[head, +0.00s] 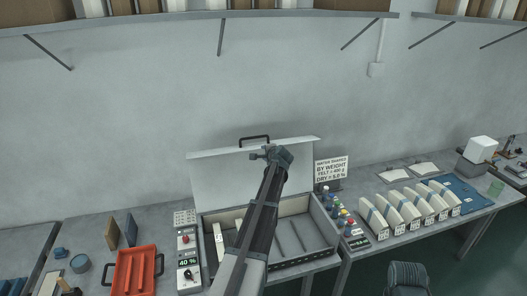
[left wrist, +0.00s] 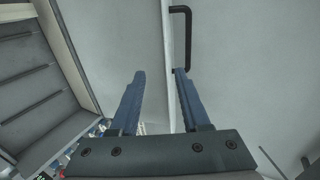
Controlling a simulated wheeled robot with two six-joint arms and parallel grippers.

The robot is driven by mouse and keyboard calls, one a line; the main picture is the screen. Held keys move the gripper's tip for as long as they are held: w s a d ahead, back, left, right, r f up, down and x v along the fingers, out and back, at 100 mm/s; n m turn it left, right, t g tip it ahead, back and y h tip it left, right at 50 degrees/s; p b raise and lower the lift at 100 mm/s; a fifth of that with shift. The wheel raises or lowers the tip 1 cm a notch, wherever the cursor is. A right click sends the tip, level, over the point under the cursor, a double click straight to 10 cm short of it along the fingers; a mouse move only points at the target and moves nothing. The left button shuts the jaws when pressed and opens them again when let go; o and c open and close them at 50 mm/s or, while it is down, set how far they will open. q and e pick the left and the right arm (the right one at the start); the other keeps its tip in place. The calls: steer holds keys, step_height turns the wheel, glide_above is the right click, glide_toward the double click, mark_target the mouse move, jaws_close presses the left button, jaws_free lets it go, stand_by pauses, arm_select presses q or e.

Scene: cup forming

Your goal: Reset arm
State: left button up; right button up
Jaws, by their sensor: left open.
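A box or press (head: 318,222) stands on the bench with its pale lid (head: 215,175) raised against the wall. A black handle (head: 254,141) sits on the lid's top edge; it also shows in the left wrist view (left wrist: 188,40). My left arm reaches up over the box. My left gripper (head: 262,156) is open near the lid's top edge, just below the handle. In the left wrist view its fingers (left wrist: 160,73) are spread, and the lid's edge runs between them in the picture. I cannot tell if they touch it. My right gripper does not show.
Control panels (head: 187,262) flank the box. An orange tray (head: 135,268) lies on the left bench. A small sign (head: 331,170), bottles and several pale wedge-shaped blocks (head: 403,207) stand to the right. A chair (head: 407,277) is at lower right. A shelf hangs above.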

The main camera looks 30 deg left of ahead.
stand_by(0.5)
arm_select(q)
steer(key=s+d+f+n+g+h+b, duration=0.1)
steer(key=s+d+f+h+b, duration=0.1)
steer(key=s+d+f+b, duration=0.45)
steer(key=s+d+f+n+g+h+b, duration=0.1)
steer(key=s+d+f+b, duration=0.15)
steer(key=d+f, duration=0.8)
steer(key=s+d+f+n+g+h+b, duration=0.15)
steer(key=s+d+f+b, duration=0.3)
steer(key=d, duration=0.85)
steer(key=s+d+f+g+h+b, duration=0.2)
steer(key=s+d+f+b, duration=0.3)
steer(key=s, duration=0.7)
steer(key=s+d+f+g+h+b, duration=0.2)
steer(key=s+d+f+b, duration=0.3)
steer(key=s+d+f, duration=0.4)
steer(key=s+d, duration=0.3)
steer(key=d, duration=0.2)
steer(key=shift+s+d+f+n+g+b, duration=0.2)
steer(key=shift+s+d+n+g+b, duration=0.1)
steer(key=shift+s+n+g, duration=0.1)
